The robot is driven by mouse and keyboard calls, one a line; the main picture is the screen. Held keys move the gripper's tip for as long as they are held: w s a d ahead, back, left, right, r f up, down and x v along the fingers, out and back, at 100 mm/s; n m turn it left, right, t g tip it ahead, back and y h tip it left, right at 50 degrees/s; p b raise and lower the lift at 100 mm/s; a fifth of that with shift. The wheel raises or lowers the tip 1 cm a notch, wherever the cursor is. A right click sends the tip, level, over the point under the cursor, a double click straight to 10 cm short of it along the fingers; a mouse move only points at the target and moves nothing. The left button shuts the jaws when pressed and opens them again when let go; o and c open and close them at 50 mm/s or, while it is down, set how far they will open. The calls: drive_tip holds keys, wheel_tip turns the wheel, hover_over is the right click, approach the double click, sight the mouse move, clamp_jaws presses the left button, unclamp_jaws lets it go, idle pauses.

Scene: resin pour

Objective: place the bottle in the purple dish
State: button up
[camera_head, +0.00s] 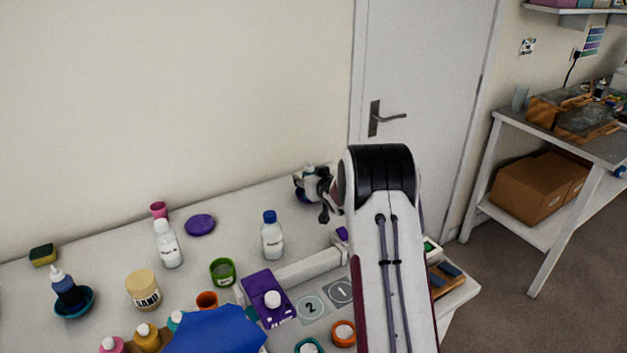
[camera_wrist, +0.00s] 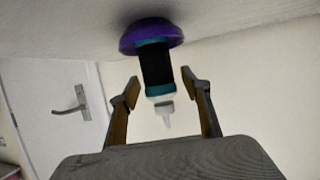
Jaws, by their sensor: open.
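A dark bottle (camera_wrist: 156,66) with teal bands and a pale nozzle stands in the purple dish (camera_wrist: 140,33). The wrist view shows them upside down, with the nozzle pointing toward my gripper. The bottle's base appears to rest inside the dish. My gripper (camera_wrist: 160,84) is open, with a finger on each side of the bottle's nozzle end and visible gaps between. In the head view, my gripper (camera_head: 312,194) is at the table's far right, by the door, and hides most of the bottle and dish.
A white bottle with a blue cap (camera_head: 272,238), a purple disc (camera_head: 200,225) and a purple device (camera_head: 267,298) stand left of my arm. Another nozzle bottle (camera_head: 68,288) sits in a teal dish (camera_head: 84,307) at far left. A wall and a door (camera_head: 425,90) are close behind.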

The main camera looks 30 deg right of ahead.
drive_tip(key=shift+r, duration=0.1)
drive_tip(key=v, duration=1.2)
idle(0.9)
drive_tip(key=shift+a+r, duration=0.1)
drive_tip(key=shift+r, duration=0.05)
drive_tip(key=s+a+r+g, duration=0.4)
drive_tip(key=s+a+r, duration=0.7)
drive_tip(key=s+a, duration=0.3)
drive_tip(key=s+a+g+y, duration=0.1)
drive_tip(key=s+a, duration=0.3)
drive_tip(key=s, duration=0.5)
drive_tip(key=s+a+f+n+g, duration=0.1)
drive_tip(key=s+a, duration=0.4)
drive_tip(key=s, duration=0.5)
drive_tip(key=s+a+n+g+y, duration=0.1)
drive_tip(key=s+a, duration=0.4)
drive_tip(key=s, duration=0.4)
drive_tip(key=shift+s+f+g+y, duration=0.3)
drive_tip(key=shift+s+f+g, duration=0.05)
drive_tip(key=shift+g, duration=0.05)
